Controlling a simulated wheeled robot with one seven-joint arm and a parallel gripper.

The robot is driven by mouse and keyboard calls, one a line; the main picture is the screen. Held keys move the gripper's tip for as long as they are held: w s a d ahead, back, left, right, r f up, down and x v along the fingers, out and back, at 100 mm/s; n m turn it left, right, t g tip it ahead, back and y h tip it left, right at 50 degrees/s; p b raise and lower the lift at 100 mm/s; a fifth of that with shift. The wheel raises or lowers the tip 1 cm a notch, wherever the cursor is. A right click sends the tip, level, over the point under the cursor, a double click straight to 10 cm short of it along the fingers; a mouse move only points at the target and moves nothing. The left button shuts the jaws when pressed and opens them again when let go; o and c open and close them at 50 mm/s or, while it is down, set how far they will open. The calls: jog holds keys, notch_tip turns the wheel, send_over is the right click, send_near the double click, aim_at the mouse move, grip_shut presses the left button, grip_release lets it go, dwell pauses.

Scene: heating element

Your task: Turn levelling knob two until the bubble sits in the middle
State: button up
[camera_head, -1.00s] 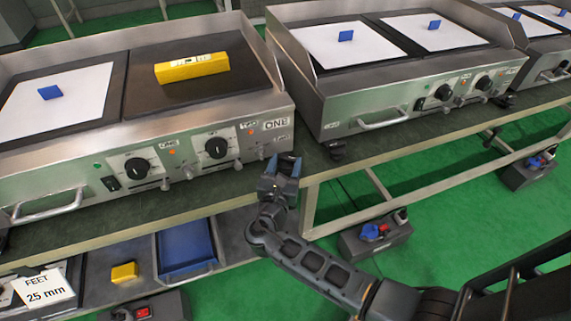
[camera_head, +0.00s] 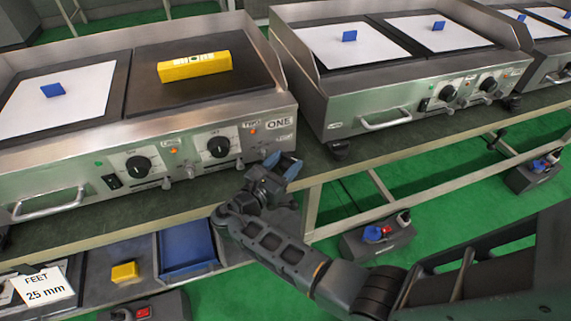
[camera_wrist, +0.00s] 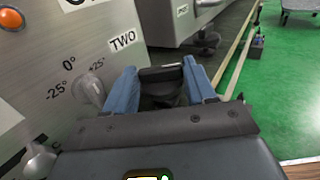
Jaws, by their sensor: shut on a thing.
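A yellow spirit level (camera_head: 194,68) lies on the dark right-hand plate of the nearest griddle (camera_head: 75,160). Its vial faces up, but the bubble is too small to make out. My gripper (camera_head: 281,164) is at the front right corner of this griddle, low, by the TWO label. In the wrist view its two blue fingers (camera_wrist: 160,88) are on either side of a dark knob (camera_wrist: 163,93), levelling knob two, and are shut on it. The fingers hide most of the knob in the head view. The TWO label (camera_wrist: 122,40) and an angle scale are beside it.
A second griddle (camera_head: 440,98) stands to the right, with its dark foot (camera_head: 340,149) near my gripper. A pale lever (camera_wrist: 89,88) sticks out beside the left finger. Below are a blue tray (camera_head: 187,248), a yellow block (camera_head: 124,271) and a "FEET 25 mm" card (camera_head: 45,288).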

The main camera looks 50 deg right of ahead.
jog(key=o, duration=1)
jog(key=shift+o, duration=0.2)
jog(key=shift+t, duration=0.3)
